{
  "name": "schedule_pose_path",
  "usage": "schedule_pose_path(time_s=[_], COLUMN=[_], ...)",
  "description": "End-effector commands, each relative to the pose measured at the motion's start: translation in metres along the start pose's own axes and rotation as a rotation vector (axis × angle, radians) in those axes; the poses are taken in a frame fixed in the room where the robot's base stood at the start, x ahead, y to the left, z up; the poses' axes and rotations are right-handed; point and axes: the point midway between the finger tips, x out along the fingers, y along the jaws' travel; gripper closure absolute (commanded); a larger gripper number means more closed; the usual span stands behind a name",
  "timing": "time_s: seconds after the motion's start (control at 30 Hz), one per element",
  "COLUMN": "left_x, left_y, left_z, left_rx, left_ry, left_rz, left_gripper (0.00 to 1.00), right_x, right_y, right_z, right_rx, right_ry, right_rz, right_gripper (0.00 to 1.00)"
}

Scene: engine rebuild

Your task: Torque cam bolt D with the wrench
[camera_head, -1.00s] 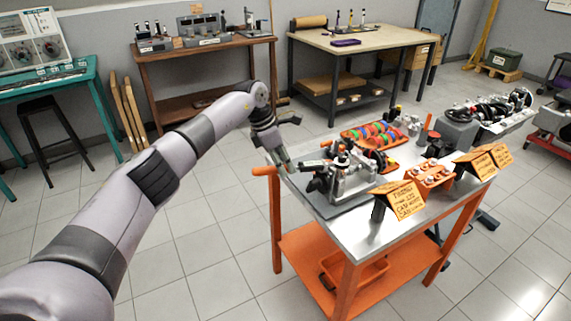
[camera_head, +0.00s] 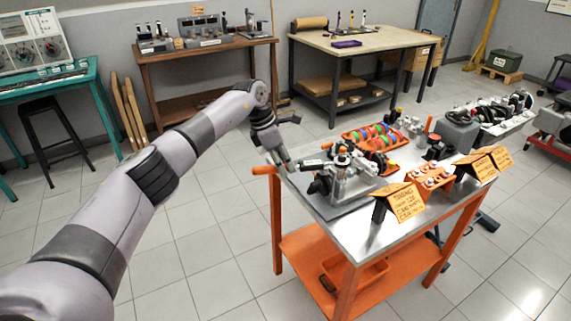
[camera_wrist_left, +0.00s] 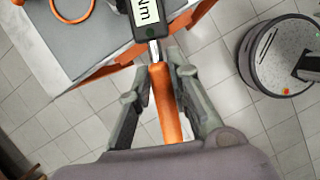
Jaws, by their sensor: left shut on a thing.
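My left gripper (camera_wrist_left: 158,88) is shut on the orange handle of the torque wrench (camera_wrist_left: 162,100). The wrench's dark display housing, marked "Nm", shows past the fingertips in the left wrist view. In the head view, my left gripper (camera_head: 281,157) is at the left edge of the metal-topped cart, with the wrench (camera_head: 311,163) reaching toward the grey engine fixture (camera_head: 352,183). Cam bolt D cannot be told apart at this size, and the wrench's contact with a bolt cannot be made out. My right gripper is not in view.
The orange cart (camera_head: 330,213) carries a tray of coloured rings (camera_head: 375,136), orange-and-black sign stands (camera_head: 402,200) and an orange parts holder (camera_head: 432,177). An engine assembly (camera_head: 497,112) stands behind at right. The floor left of the cart is clear.

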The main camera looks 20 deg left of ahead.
Motion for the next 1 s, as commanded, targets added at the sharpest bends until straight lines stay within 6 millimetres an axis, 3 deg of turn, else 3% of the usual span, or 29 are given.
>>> schedule_pose_path(time_s=[1.0], left_x=[0.0004], left_y=[-0.0034], left_z=[0.0054], left_rx=[0.005], left_ry=[-0.001], left_rz=[-0.003], left_gripper=[1.00], right_x=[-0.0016], right_y=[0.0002], right_z=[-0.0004], right_rx=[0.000], right_ry=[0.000], right_rz=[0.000], right_gripper=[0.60])
